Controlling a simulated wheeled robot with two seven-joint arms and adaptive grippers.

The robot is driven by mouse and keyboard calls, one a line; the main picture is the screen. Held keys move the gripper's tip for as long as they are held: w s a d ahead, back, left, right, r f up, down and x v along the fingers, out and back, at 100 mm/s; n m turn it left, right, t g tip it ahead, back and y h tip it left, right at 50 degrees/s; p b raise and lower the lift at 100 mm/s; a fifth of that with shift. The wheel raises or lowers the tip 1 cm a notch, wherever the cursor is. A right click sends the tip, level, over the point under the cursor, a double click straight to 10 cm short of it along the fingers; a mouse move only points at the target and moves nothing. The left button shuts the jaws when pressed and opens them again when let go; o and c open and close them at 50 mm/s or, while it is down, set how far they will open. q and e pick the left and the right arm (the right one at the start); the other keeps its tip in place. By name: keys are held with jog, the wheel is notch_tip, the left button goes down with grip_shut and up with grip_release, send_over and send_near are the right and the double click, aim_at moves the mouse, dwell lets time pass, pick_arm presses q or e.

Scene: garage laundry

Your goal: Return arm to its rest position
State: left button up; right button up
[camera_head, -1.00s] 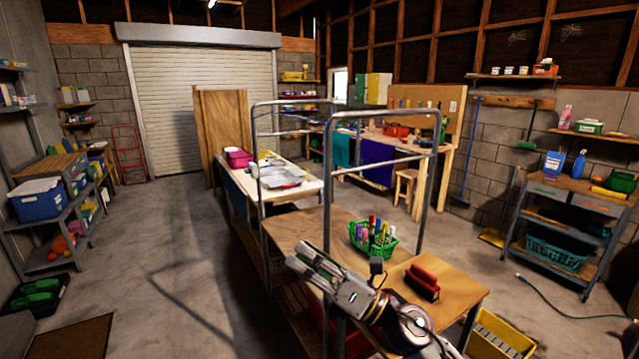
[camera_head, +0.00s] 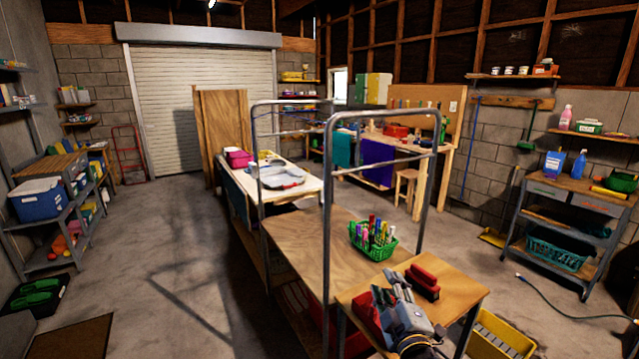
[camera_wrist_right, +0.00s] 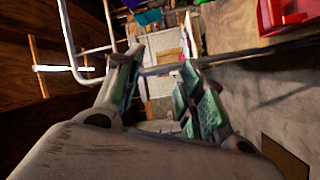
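My right gripper (camera_head: 391,287) is low over the small wooden table (camera_head: 452,300) at the bottom of the head view, its fingers pointing away from me. In the right wrist view its two fingers (camera_wrist_right: 160,70) stand apart, with nothing between them. A red block-like object (camera_head: 423,282) lies just to its right, and another red object (camera_head: 366,313) shows close on its left. I cannot tell whether the gripper touches either one. My left gripper is not in view.
A green basket of markers (camera_head: 373,243) stands just beyond the gripper on the wooden bench (camera_head: 300,240). A grey metal rail frame (camera_head: 327,210) rises left of the gripper. A yellow crate (camera_head: 500,338) is low at the right. The floor (camera_head: 170,240) at left is open.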

jog(key=s+d+f+m+g+h, duration=0.1)
jog(key=s+d+f+m+g, duration=0.2)
jog(key=s+f+m+g, duration=0.5)
jog(key=s+d+f+m+g+h, duration=0.1)
jog(key=s+d+f+g, duration=0.15)
jog(key=s+f, duration=0.7)
jog(key=s+f+m+g+y, duration=0.1)
jog(key=s+f+m+g, duration=0.1)
jog(key=s+f+g, duration=0.35)
jog(key=s+d+f, duration=0.1)
jog(key=s+f, duration=0.1)
jog(key=f, duration=1.5)
jog(key=s+f, duration=0.2)
jog(key=f, duration=1.5)
jog(key=s+d+f, duration=0.2)
jog(key=s+f, duration=0.8)
jog(key=s, duration=0.1)
jog(key=s+d+f+g, duration=0.1)
jog(key=s+d+f, duration=0.2)
jog(key=s+f, duration=0.7)
jog(key=shift+s+d+n, duration=0.25)
jog(key=shift+s+n, duration=0.05)
jog(key=shift+s, duration=0.15)
